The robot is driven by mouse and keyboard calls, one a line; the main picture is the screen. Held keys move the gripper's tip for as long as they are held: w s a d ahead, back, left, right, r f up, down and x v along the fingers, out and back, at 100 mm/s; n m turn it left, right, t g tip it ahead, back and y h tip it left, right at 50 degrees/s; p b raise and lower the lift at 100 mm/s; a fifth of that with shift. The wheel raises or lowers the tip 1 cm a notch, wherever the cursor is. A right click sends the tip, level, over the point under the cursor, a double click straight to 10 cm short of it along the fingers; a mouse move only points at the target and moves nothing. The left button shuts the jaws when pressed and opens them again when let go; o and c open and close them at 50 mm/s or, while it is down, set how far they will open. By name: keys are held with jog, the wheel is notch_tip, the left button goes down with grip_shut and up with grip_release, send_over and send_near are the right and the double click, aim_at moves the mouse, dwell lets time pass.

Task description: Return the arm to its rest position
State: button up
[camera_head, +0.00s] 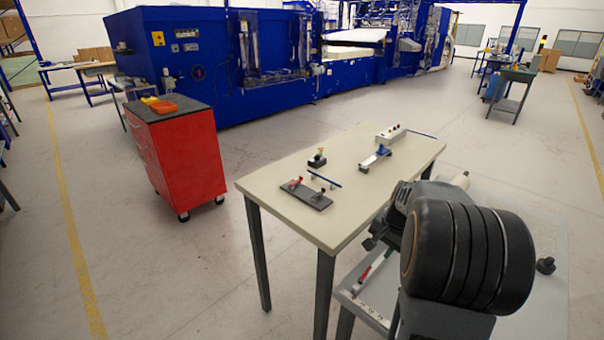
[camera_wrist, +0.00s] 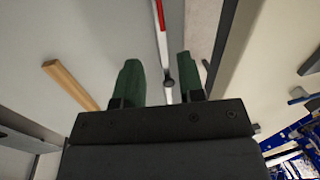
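My gripper (camera_wrist: 157,75) shows in the wrist view with its two green fingers apart. A red and white bar (camera_wrist: 161,35) shows in the gap between the fingers, apart from both of them. In the head view my dark arm (camera_head: 470,250) is folded at the lower right, over a light grey surface beside the table. I cannot make out the gripper's fingers there.
A beige table (camera_head: 270,184) holds a dark plate with a red part (camera_head: 307,194), a blue-handled tool (camera_head: 376,157) and a button box (camera_head: 391,134). A red cabinet (camera_head: 190,160) stands left. A wooden strip (camera_wrist: 70,84) shows in the wrist view. Floor between cabinet and table is clear.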

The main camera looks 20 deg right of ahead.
jog(key=s+a+r+n+p, duration=0.1)
jog(key=s+a+r+n, duration=0.2)
jog(key=a, duration=0.4)
jog(key=s+a+r+n+t+p, duration=0.1)
jog(key=s+a+r+n+p, duration=0.1)
jog(key=a+n, duration=0.3)
jog(key=s+a+r+n+h+p, duration=0.1)
jog(key=s+a+r+n, duration=0.2)
jog(key=a, duration=0.6)
jog(key=shift+s+r+n+t, duration=0.4)
jog(key=shift+s+r, duration=0.55)
jog(key=shift+s, duration=0.15)
